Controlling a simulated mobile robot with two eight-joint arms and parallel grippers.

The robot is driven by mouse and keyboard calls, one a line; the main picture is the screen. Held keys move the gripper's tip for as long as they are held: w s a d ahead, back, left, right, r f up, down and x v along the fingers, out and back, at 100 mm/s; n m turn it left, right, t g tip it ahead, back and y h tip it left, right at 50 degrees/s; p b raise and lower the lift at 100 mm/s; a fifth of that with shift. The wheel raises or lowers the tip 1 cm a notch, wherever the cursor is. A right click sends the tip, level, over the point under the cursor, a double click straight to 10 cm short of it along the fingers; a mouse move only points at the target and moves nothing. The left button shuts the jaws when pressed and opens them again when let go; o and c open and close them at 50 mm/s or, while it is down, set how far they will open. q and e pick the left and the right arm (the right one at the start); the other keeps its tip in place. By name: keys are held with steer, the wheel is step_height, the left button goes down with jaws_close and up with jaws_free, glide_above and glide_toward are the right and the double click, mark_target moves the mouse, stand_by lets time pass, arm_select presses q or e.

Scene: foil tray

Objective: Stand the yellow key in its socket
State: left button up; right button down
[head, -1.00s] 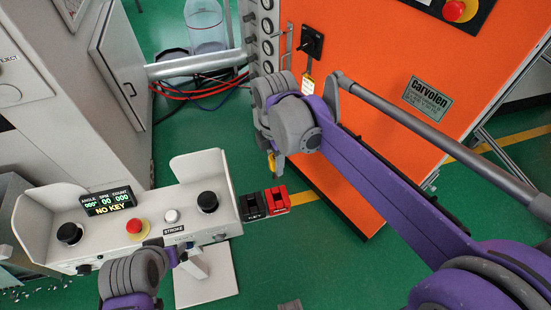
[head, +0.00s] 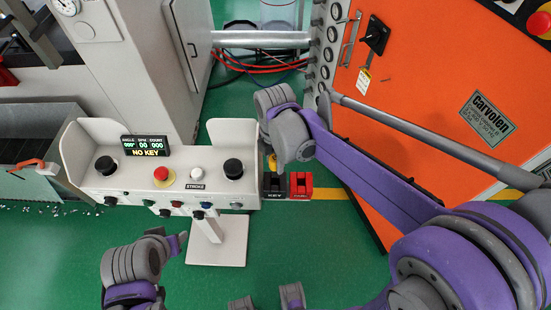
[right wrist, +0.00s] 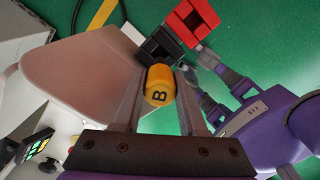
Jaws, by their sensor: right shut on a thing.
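My right gripper (right wrist: 165,100) is shut on the yellow key (right wrist: 160,85), whose end marked "B" faces the right wrist camera. In the head view, the key (head: 271,163) shows as a small yellow piece under my right wrist, just above the black socket (head: 274,186) labelled KEY. The black socket (right wrist: 160,47) is partly hidden behind the key in the right wrist view. I cannot tell whether key and socket touch. The left arm is at the lower left of the head view; its gripper (head: 178,243) is small and its fingers are unclear.
A red holder (head: 300,185) sits directly right of the black socket. The pale control console (head: 190,160) is to the left, with knobs, a red button and a display (head: 146,146) reading "NO KEY". An orange cabinet (head: 430,110) stands at the right, behind my right arm.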

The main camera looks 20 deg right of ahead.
mark_target(275, 173)
steer(key=shift+f+b, duration=2.1)
steer(key=shift+f, duration=1.25)
steer(key=shift+c, duration=1.9)
jaws_free()
step_height(275, 173, up, 11)
steer(key=shift+f+p, duration=0.1)
steer(key=shift+p, duration=0.4)
steer(key=s+d+f+m+t+p, duration=0.1)
steer(key=s+d+f+m+t, duration=0.1)
steer(key=s+m, duration=0.5)
steer(key=s+d+f+m+t+p, duration=0.2)
steer(key=s+m, duration=0.5)
steer(key=m, duration=0.8)
steer(key=d+t, duration=0.1)
steer(key=d, duration=0.1)
steer(key=shift+d+f+m, duration=0.25)
steer(key=shift+d+m, duration=0.05)
